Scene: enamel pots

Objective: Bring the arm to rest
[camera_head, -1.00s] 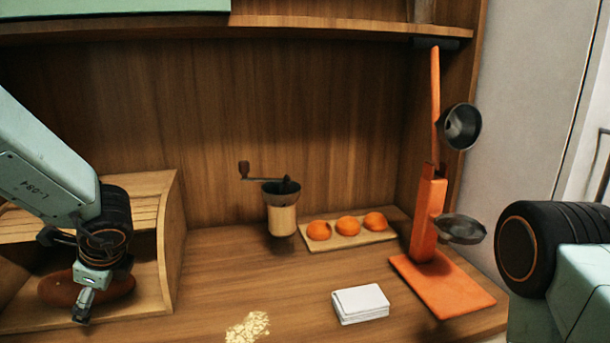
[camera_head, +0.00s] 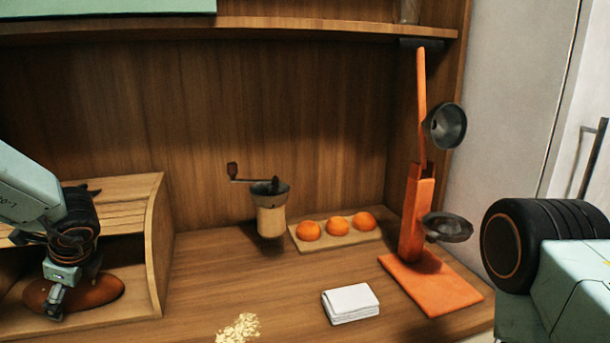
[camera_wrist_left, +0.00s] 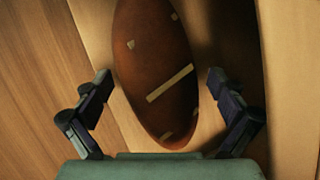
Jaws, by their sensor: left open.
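My left gripper (camera_head: 58,301) is at the left, in front of the wooden bread box. In the left wrist view its two fingers (camera_wrist_left: 161,88) are spread apart. A brown loaf (camera_head: 97,291) with pale marks lies inside the box. In the left wrist view the loaf (camera_wrist_left: 158,70) lies beyond and between the open fingertips, and no finger is seen closed on it. In the head view the gripper hides part of the loaf. My right arm (camera_head: 545,250) comes in from the right; its gripper is not in view.
The open bread box (camera_head: 158,245) stands at the left. A hand grinder (camera_head: 270,215), a board with orange halves (camera_head: 337,228), an orange juicer press (camera_head: 415,215), a folded white cloth (camera_head: 350,303) and scattered flakes (camera_head: 239,328) are on the counter (camera_head: 270,290). A shelf (camera_head: 330,27) runs above.

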